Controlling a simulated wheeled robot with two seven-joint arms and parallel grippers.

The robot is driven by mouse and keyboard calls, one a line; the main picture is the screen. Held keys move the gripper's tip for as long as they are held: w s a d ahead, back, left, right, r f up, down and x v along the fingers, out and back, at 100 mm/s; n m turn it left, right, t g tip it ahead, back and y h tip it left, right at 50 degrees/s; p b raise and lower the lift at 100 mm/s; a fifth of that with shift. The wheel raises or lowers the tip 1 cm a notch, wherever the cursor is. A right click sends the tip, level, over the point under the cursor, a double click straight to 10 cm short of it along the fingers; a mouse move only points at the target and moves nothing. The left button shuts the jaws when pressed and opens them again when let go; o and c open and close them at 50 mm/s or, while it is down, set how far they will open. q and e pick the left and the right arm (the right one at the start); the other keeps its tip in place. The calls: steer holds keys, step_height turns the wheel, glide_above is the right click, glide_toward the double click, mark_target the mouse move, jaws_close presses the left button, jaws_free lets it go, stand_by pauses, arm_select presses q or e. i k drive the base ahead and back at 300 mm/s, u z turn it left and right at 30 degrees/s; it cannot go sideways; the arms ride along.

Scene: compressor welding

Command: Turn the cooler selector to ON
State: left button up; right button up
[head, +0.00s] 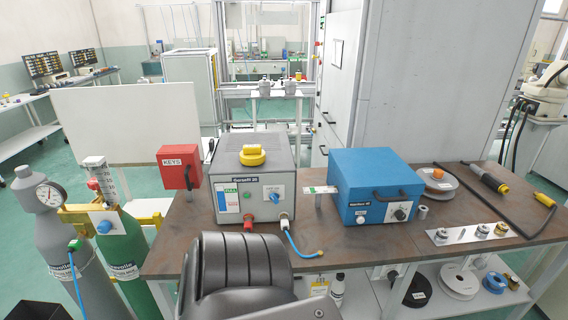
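A grey box (262,178) with a yellow cap (252,155) on top stands on the brown workbench. Its front has a tall level window marked FULL (229,200) and a small white plate with a blue knob (276,193). This box looks like the cooler and the knob like its selector, but the markings and the knob's setting are too small to read. A blue box (374,188) to its right has a black knob (399,214) on a light plate. Neither of my grippers shows; a dark ribbed part of my arm fills the bottom centre, below the grey box.
A blue hose (296,243) hangs from the grey box's front onto the bench. A red KEYS box (179,167) and gas cylinders (122,250) stand left. A spool (438,181), torch (484,178) and metal plate (468,234) lie right.

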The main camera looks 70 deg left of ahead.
mark_target(275, 196)
steer(key=i, duration=1.05)
steer(key=u, duration=1.3)
